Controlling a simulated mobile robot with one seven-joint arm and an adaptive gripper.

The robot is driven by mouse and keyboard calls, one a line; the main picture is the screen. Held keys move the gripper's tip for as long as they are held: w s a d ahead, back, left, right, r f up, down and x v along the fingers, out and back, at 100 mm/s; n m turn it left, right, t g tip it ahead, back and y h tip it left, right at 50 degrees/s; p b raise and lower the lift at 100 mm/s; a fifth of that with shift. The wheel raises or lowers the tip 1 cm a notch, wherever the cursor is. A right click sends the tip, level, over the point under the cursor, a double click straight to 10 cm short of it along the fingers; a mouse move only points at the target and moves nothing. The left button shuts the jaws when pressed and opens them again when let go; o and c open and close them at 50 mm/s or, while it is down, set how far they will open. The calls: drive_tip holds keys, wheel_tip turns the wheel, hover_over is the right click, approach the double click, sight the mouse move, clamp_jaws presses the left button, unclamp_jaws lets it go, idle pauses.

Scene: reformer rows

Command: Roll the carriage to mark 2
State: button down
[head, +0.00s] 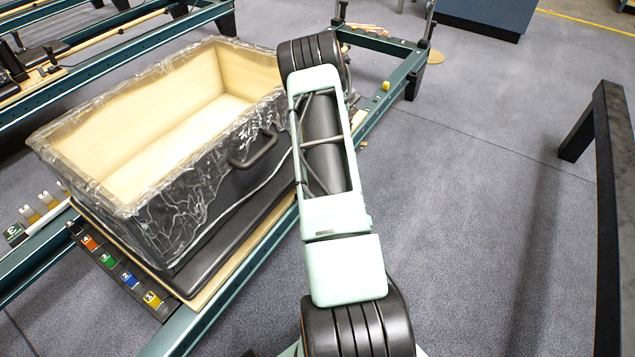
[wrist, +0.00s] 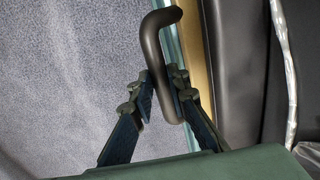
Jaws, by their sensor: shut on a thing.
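The carriage is a black padded board (head: 225,255) with a pale wooden edge, lying across teal rails. A strip of coloured tags in orange, green, blue (head: 129,279) and yellow (head: 152,299) runs along its near-left end; the digits are too small to read surely. In the wrist view, my gripper (wrist: 160,88) has its two fingers closed on either side of a dark bent handle (wrist: 152,40), beside the teal rail and the carriage's wooden edge (wrist: 195,70). In the head view, my arm hides the gripper and that handle.
A large wooden box (head: 75,160) wrapped in clear plastic sits on the carriage, with its own side handle (head: 254,150). Small yellow tags (head: 30,214) and a green sign (head: 15,233) line the left rail. A dark frame (head: 608,150) stands right; grey floor between is clear.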

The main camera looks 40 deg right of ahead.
drive_tip(key=shift+d, duration=0.1)
idle(0.3)
drive_tip(key=c, duration=1.8)
unclamp_jaws()
drive_tip(key=shift+c, duration=0.2)
wheel_tip(320, 180, up, 12)
drive_tip(key=s, duration=0.2)
drive_tip(key=shift+d, duration=0.4)
drive_tip(key=shift+s+f, duration=0.1)
